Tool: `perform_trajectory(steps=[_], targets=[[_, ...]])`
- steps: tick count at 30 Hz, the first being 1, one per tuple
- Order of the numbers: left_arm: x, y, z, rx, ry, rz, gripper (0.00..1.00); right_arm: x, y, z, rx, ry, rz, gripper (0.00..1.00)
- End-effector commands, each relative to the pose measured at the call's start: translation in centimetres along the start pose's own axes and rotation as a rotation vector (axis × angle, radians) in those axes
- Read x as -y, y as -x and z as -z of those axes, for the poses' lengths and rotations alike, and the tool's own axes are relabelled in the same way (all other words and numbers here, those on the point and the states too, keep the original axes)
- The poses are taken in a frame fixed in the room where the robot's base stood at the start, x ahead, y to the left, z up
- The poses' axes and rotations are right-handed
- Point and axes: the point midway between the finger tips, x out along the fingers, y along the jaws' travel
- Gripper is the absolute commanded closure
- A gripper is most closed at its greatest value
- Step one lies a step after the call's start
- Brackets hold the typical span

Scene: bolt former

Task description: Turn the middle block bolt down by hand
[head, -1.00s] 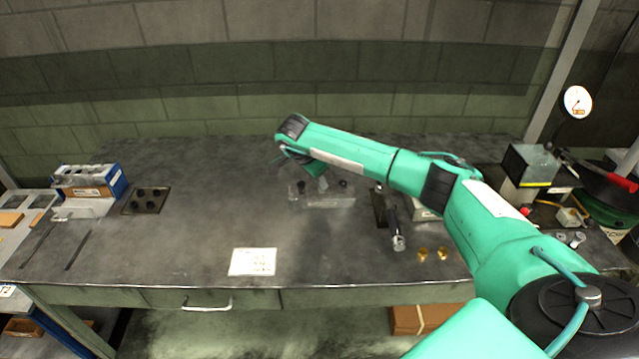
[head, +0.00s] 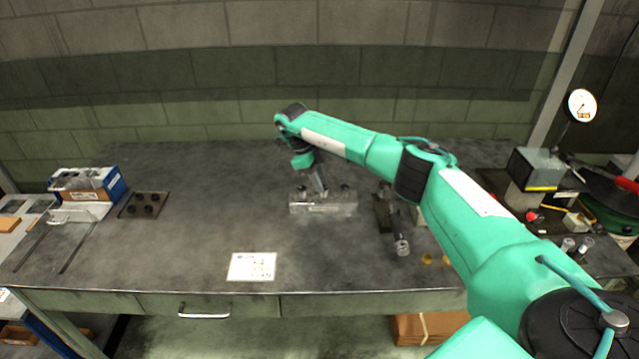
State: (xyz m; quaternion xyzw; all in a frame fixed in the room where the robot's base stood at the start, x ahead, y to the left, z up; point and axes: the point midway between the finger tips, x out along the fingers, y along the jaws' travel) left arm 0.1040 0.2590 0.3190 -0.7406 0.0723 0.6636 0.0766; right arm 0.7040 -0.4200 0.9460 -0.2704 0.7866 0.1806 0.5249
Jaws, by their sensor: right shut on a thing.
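A grey metal block (head: 325,208) sits on the workbench near its middle. A dark bolt head (head: 345,187) shows on top of the block at its right, and another (head: 301,188) at its left. My right gripper (head: 320,190) reaches down from the wrist to the middle of the block's top. It is shut on the middle bolt, which the fingers mostly hide, so how far it stands out cannot be told. My left gripper is not in view.
A dark tool with a silver end (head: 402,246) lies right of the block, near small brass pieces (head: 427,258). A white sheet (head: 252,266) lies in front. A blue box (head: 88,186) and a dark plate with holes (head: 144,204) are at left. The bench between is clear.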

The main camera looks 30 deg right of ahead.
Motion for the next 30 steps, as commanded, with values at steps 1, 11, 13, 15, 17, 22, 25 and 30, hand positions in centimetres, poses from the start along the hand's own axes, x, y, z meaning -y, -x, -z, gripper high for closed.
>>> perform_trajectory(steps=[1,11,13,15,17,22,25,30], targets=[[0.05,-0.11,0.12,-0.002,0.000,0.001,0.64,0.16,0.16,-0.03,0.003,-0.044,-0.015,1.00],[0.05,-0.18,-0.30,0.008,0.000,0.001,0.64,0.53,0.19,0.10,0.003,-0.333,-0.136,1.00],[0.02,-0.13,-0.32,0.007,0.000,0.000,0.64,0.60,0.20,0.13,0.003,-0.393,-0.161,1.00],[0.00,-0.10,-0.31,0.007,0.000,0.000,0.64,0.65,0.21,0.16,0.004,-0.451,-0.186,1.00],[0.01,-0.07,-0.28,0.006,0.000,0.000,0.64,0.73,0.19,0.22,0.003,-0.499,-0.205,1.00],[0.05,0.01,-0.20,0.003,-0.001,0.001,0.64,0.85,0.18,0.30,0.005,-0.618,-0.255,1.00],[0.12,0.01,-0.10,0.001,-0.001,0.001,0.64,0.90,0.18,0.33,0.005,-0.674,-0.278,1.00],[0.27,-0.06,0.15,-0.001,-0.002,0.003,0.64,0.97,0.16,0.39,0.005,-0.744,-0.308,1.00]])
